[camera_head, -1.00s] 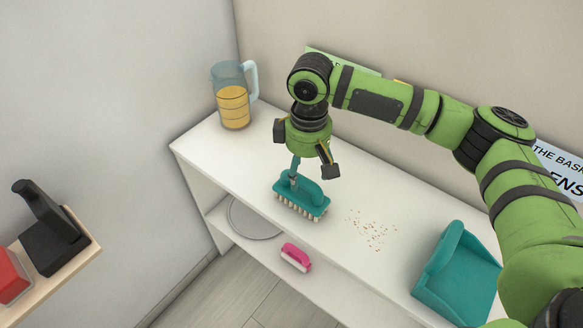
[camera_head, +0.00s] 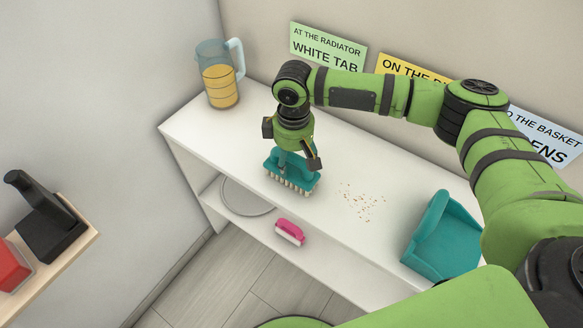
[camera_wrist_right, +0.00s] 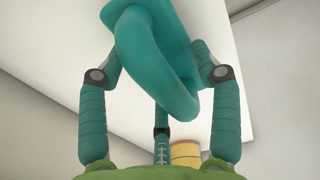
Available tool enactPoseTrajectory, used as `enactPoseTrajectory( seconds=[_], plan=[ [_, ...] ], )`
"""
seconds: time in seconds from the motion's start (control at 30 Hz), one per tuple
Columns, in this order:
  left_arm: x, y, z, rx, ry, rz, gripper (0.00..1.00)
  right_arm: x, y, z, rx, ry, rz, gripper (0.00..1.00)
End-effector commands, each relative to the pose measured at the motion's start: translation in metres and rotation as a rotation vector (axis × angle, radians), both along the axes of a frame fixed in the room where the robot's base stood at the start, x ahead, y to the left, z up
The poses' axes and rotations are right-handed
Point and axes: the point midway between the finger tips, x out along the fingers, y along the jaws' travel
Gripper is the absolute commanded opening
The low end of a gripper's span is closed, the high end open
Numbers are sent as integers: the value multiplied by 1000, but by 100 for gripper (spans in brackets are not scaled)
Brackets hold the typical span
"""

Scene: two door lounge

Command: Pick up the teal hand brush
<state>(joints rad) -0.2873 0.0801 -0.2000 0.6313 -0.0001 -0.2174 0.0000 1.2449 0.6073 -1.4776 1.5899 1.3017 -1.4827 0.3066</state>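The teal hand brush (camera_head: 274,167) stands bristles down on the white shelf unit's top (camera_head: 235,148), with pale bristles along its lower edge. My right gripper (camera_head: 292,160) is right above it, pointing down, its fingers lowered around the brush's handle. In the right wrist view the looped handle (camera_wrist_right: 150,60) hangs between the spread fingers of the gripper (camera_wrist_right: 160,75). The fingers look open; the fingertips are partly hidden by the brush, so contact cannot be made out. My left gripper is not in view.
A jug with orange liquid (camera_head: 219,85) stands at the back left corner. Crumbs (camera_head: 360,203) lie right of the brush, then a teal dustpan (camera_head: 445,248). A pink brush (camera_head: 289,232) and a grey ring-shaped rim (camera_head: 240,208) are on the lower shelf. Signs (camera_head: 327,47) hang behind.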

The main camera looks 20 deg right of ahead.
Motion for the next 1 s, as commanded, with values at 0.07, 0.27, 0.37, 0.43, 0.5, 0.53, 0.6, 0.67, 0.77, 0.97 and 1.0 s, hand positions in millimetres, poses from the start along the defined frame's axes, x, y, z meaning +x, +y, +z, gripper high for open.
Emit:
enactPoseTrajectory(
  seconds=[0.07,0.27,0.37,0.43,0.5,0.53,0.6,0.67,0.77,0.97,1.0],
  plan=[
    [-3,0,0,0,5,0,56,0,0,0,0,0,0,26],
    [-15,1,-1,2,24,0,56,0,0,1,1,-1,0,0],
    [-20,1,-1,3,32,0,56,0,0,0,0,0,0,0],
    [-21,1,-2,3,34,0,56,0,0,1,0,0,0,0],
    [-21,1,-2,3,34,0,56,0,0,1,1,-1,0,0],
    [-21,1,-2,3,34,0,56,0,0,2,1,-1,0,0],
    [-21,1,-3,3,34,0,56,1,0,6,1,-2,0,0],
    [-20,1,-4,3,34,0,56,1,0,11,1,-3,-1,0],
    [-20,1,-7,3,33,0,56,1,0,24,2,-5,-1,0],
    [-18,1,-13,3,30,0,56,-17,-19,55,0,-3,-2,0],
    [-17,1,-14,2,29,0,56,-24,-26,60,2,-2,-3,0]
  ],
)
